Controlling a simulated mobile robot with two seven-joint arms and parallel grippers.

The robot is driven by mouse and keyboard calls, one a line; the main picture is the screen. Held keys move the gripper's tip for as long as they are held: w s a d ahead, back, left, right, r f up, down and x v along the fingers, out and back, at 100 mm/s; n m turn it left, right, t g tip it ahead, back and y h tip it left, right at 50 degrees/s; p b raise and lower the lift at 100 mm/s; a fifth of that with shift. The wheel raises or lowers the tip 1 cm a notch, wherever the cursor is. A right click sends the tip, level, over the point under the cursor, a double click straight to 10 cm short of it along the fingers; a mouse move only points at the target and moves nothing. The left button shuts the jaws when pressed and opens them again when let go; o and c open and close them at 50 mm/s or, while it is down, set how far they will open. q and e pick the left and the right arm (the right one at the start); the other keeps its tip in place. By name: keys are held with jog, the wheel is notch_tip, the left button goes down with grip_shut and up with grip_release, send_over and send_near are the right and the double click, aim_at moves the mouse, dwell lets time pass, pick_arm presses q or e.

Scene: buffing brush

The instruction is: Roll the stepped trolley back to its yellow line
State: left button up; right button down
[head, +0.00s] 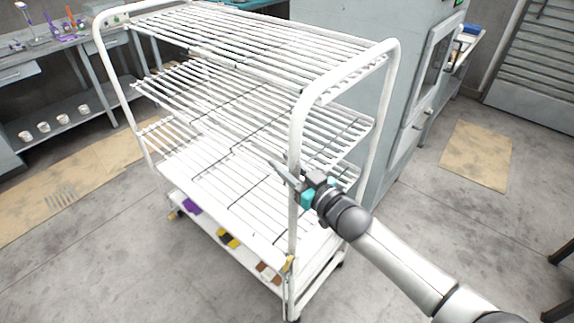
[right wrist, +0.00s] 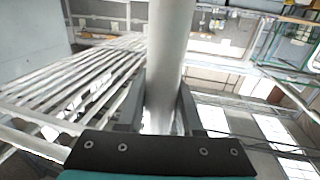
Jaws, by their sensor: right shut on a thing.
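The stepped trolley (head: 250,45) is a white wire rack with several slatted shelves, standing upright in the middle of the head view. The lower shelves reach further out toward me. My right gripper (head: 292,180) is shut on the trolley's near right upright post, about halfway up. In the right wrist view the white post (right wrist: 167,60) runs between the two fingers. Caster wheels show partly at the trolley's base. I cannot make out a yellow line on the floor. My left gripper is not in view.
A grey cabinet (head: 405,75) stands close behind the trolley. A workbench (head: 60,50) with tools and cups is at the left. Tan mats lie on the floor at the right (head: 475,155) and left (head: 75,180). Grey floor is clear in front and at the right.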

jog(key=shift+a+r, duration=0.1)
jog(key=shift+r, duration=0.05)
jog(key=c, duration=0.9)
grip_release()
jog(key=shift+o, duration=0.6)
jog(key=shift+w+a, duration=0.1)
jog(key=shift+a, duration=0.05)
jog(key=shift+o, duration=1)
jog(key=v, duration=1.5)
jog(key=shift+d, duration=0.2)
